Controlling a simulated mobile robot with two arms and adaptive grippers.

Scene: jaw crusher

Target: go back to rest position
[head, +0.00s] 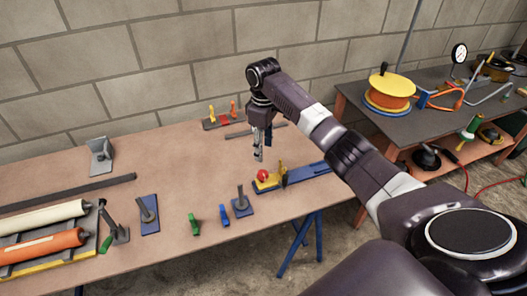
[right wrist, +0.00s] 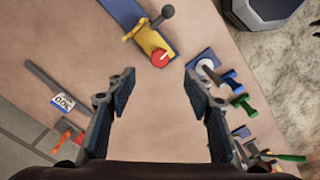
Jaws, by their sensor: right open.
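My right gripper (head: 259,150) hangs above the workbench (head: 170,180), pointing down, with its arm reaching in from the right. In the right wrist view my right gripper (right wrist: 160,88) has its two fingers wide apart, with nothing but bare bench between them. The jaw crusher (head: 305,175) is a long blue base with a yellow end and a red round part, lying below and slightly right of the gripper. In the right wrist view the jaw crusher (right wrist: 152,40) lies beyond the fingertips, apart from them. My left gripper is not in view.
Blue tools with dark handles (head: 149,214) and a green clamp (head: 194,224) stand along the front. A rack of rolls (head: 45,250) is at left. A grey bracket (head: 100,155) and a red-yellow tool stand (head: 223,121) are at the back. A second table (head: 430,120) stands right.

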